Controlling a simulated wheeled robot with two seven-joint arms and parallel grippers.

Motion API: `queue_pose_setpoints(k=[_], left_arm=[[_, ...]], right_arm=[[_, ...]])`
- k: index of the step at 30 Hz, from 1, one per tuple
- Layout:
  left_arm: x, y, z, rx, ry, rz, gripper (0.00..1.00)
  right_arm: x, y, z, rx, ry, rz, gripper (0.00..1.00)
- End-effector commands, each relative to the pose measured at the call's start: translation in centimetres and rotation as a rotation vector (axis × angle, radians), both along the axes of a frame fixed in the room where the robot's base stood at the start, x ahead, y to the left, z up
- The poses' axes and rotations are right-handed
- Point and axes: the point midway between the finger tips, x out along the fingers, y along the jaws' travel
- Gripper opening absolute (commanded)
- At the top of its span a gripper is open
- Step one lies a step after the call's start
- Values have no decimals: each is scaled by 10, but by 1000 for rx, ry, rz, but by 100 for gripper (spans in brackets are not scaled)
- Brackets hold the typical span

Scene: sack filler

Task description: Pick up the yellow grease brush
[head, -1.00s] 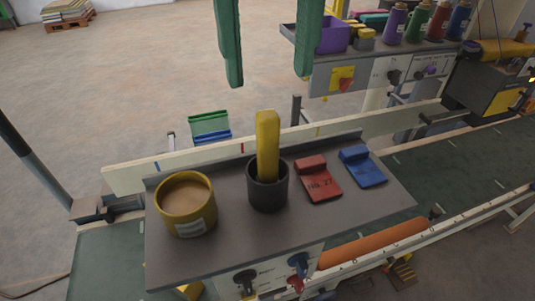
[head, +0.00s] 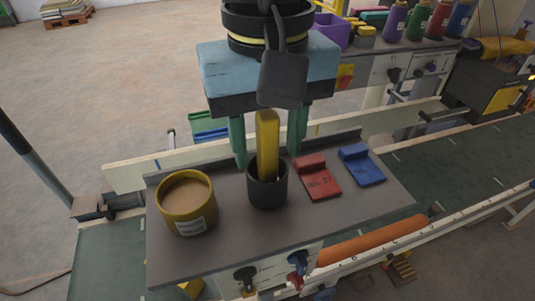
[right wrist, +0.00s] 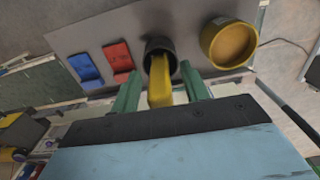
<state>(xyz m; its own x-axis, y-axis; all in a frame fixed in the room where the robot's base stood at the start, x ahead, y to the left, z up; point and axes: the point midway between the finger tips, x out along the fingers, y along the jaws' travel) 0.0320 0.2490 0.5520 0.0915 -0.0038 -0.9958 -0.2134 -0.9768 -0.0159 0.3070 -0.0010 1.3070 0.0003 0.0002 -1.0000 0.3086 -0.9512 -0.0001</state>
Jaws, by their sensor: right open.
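The yellow grease brush (head: 267,140) stands upright in a dark cup (head: 267,190) on a grey shelf (head: 225,240). In the right wrist view the brush (right wrist: 160,88) leans out of the cup (right wrist: 158,48). My right gripper (head: 268,158) is open, with one green finger on each side of the brush handle. In the right wrist view its fingers (right wrist: 161,92) also flank the brush, with gaps visible. The lower end of the brush is hidden inside the cup. My left gripper is not in view.
A yellow tin (head: 188,226) stands left of the cup. A pale rail (head: 125,178) runs behind the shelf. Spools (head: 395,25) stand farther back.

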Motion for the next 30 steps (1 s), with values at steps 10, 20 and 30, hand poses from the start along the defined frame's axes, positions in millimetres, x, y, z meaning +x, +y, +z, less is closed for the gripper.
queue_pose_setpoints(k=[10, 20, 30], left_arm=[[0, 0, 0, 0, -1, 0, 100], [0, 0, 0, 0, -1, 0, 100], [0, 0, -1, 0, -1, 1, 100]], right_arm=[[0, 0, 1, 0, 0, 0, 8], [0, 0, 3, 1, -1, -1, 0], [0, 1, 59, 4, -1, -1, 0]])
